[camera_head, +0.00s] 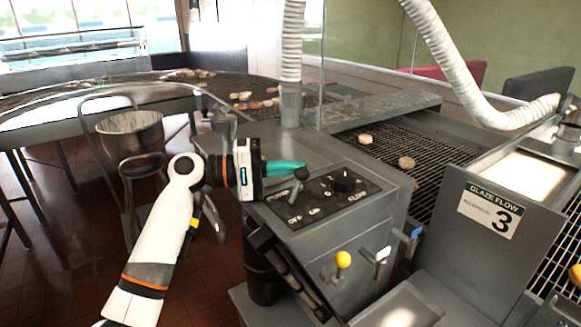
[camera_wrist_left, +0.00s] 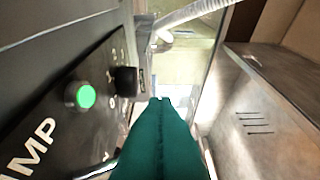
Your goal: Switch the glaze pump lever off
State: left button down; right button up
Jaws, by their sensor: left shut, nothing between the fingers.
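The glaze pump lever (camera_head: 297,190) is a short metal stick with a dark ball on top. It stands on a dark control panel (camera_head: 322,208) with white lettering, on top of a grey machine. My left gripper (camera_head: 304,165), with teal fingers, is shut and empty. Its tips are just beside the lever's ball in the head view; I cannot tell whether they touch. The shut fingers also show in the left wrist view (camera_wrist_left: 160,102), where I cannot clearly make out the lever. My right gripper is not in view.
A black knob (camera_head: 343,182) is on the same panel. A lit green button (camera_wrist_left: 85,95) shows in the wrist view. Yellow (camera_head: 343,259), white and blue-handled levers are on the machine's front. A ribbed hose (camera_head: 291,45) rises behind the panel. A conveyor (camera_head: 405,150) carries biscuits.

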pick_arm(q)
jog(key=shift+s+a+r, duration=0.1)
jog(key=shift+s+a, duration=0.1)
jog(key=shift+a, duration=0.05)
dwell(0.3)
jog(key=shift+s+a+r, duration=0.1)
jog(key=shift+s+a, duration=0.15)
jog(key=shift+a, duration=0.25)
jog(key=shift+s+a+p, duration=0.3)
jog(key=shift+s+a+f, duration=0.2)
jog(key=shift+s+a, duration=0.4)
jog(key=shift+a, duration=0.15)
dwell(0.6)
jog(key=shift+a, duration=0.15)
jog(key=s+a+b, duration=0.2)
jog(key=a, duration=0.9)
jog(key=shift+a+b, duration=0.35)
jog(key=shift+b, duration=0.05)
